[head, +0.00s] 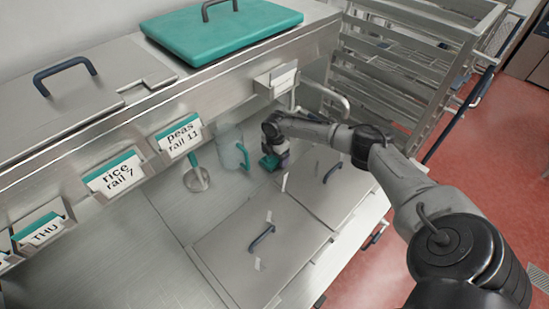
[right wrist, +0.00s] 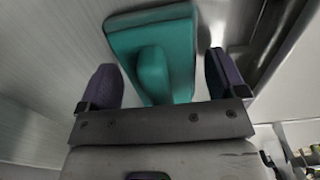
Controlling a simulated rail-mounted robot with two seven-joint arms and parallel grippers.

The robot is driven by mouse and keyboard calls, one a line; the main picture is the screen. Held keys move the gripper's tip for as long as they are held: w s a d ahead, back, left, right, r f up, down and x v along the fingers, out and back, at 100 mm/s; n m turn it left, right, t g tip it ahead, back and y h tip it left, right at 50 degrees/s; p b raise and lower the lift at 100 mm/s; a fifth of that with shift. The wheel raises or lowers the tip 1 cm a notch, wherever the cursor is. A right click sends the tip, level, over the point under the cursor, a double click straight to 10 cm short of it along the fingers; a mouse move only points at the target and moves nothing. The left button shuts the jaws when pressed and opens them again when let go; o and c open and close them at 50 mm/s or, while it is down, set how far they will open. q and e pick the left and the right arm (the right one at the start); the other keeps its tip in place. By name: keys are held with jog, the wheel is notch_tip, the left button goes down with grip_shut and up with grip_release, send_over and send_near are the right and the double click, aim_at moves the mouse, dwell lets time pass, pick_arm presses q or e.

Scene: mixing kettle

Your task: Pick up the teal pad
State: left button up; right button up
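The teal pad (right wrist: 183,35) shows in the right wrist view as a flat teal plate with a raised rounded grip in its middle. In the head view the pad (head: 268,162) is a small teal patch on the steel counter, partly hidden by my right gripper (head: 278,150). In the right wrist view my right gripper (right wrist: 162,76) is open. Its two dark purple fingers stand apart on either side of the pad's grip, with a gap on both sides. My left gripper is not in view.
A clear jug (head: 228,148) with a teal handle and a round-based stand (head: 197,179) are left of the pad. Steel lids (head: 262,245) with handles lie in front. A shelf edge with label cards (head: 180,138) is behind, carrying a large teal lid (head: 222,30).

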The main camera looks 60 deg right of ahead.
jog(key=c, duration=0.7)
jog(key=shift+c, duration=0.2)
jog(key=shift+r, duration=0.5)
jog(key=r, duration=0.3)
jog(key=shift+s+d+r, duration=0.2)
jog(key=shift+s+r, duration=0.15)
jog(key=shift+s, duration=0.05)
jog(key=s+r, duration=0.2)
jog(key=s, duration=0.1)
jog(key=s+d+r+p, duration=0.1)
jog(key=s+r, duration=0.1)
jog(key=s, duration=0.2)
jog(key=s+d+r, duration=0.1)
jog(key=s+r, duration=0.1)
jog(key=s, duration=0.1)
jog(key=shift+s+d+r, duration=0.15)
jog(key=shift+s+d, duration=0.05)
jog(key=shift+d, duration=0.05)
